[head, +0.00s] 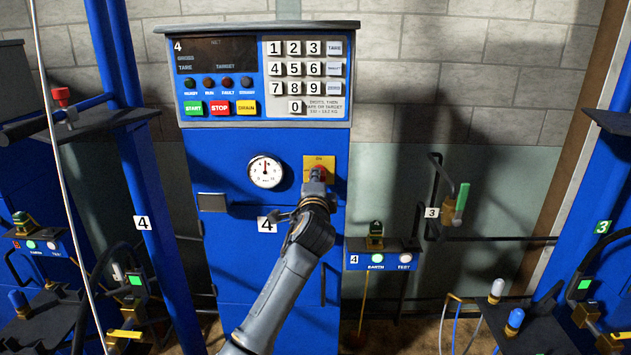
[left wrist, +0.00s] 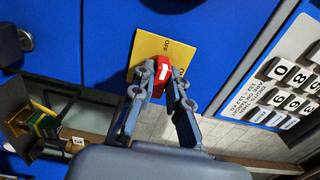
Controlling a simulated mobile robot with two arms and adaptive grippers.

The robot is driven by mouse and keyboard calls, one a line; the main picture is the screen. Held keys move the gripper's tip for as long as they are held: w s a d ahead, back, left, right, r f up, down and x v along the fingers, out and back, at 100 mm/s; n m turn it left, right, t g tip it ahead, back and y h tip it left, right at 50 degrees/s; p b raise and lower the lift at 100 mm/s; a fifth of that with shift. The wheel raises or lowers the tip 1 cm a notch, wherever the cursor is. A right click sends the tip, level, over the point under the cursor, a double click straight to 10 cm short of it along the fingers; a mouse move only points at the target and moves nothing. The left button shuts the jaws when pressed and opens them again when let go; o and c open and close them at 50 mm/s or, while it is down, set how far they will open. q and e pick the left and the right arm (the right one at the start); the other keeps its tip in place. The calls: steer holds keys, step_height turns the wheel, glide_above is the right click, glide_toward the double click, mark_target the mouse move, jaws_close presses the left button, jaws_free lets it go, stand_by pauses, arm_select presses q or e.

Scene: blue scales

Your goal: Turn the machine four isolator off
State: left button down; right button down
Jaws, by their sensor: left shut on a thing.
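The machine four isolator is a red rotary knob (left wrist: 162,76) on a yellow plate (left wrist: 148,50) on the blue cabinet front. In the head view the yellow plate (head: 327,165) sits right of the round gauge and below the keypad. The red knob (head: 318,173) is partly hidden there by my gripper. My left gripper (left wrist: 163,84) is shut on the knob, with a finger on each side. A white mark shows on the knob, and the word OFF is readable on the plate in the left wrist view. My right gripper is not in view.
The control panel (head: 262,75) with keypad and coloured buttons juts out above the isolator. A round gauge (head: 265,171) is to its left. An earth and test box (head: 383,258) stands at lower right. A green-handled lever (head: 461,200) is further right.

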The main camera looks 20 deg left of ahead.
arm_select(q)
steer(key=shift+f, duration=0.1)
steer(key=c, duration=1.3)
jaws_free()
steer(key=v, duration=1.2)
